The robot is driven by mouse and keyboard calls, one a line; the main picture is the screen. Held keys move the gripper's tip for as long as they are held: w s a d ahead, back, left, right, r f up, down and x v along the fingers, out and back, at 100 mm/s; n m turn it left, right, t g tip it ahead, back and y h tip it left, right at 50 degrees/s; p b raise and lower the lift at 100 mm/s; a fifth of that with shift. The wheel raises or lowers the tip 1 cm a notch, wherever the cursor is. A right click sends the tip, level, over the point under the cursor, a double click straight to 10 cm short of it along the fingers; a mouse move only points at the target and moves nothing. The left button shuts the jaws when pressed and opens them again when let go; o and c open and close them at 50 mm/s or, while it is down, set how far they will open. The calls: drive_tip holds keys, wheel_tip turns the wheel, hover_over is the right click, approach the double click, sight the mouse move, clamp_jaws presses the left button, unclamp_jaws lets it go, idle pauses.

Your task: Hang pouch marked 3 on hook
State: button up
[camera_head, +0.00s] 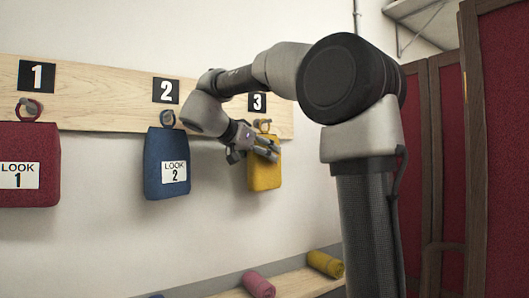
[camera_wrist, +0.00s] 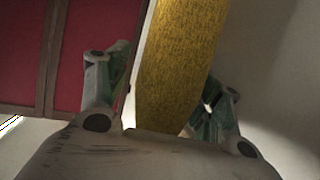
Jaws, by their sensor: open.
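A yellow pouch (camera_head: 264,175) hangs against the wall under the black number 3 sign (camera_head: 257,103), with its loop (camera_head: 263,125) at the hook there. No label shows on its visible face. My gripper (camera_head: 266,149) is in front of the pouch's upper part, just below the loop, and hides some of it. In the wrist view, the yellow pouch (camera_wrist: 180,60) stands between the two spread fingers of my gripper (camera_wrist: 160,100). The fingers are open, and a gap shows on the left. I cannot tell if the right finger touches the cloth.
A blue pouch (camera_head: 167,177) hangs under number 2 and a red pouch (camera_head: 28,150) under number 1, on a wooden board (camera_head: 100,92). Below, a shelf (camera_head: 300,282) holds a pink roll (camera_head: 258,285) and a yellow roll (camera_head: 325,263). Red panels (camera_head: 503,150) stand at right.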

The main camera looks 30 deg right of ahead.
drive_tip(key=v, duration=0.8)
drive_tip(key=shift+s, duration=0.1)
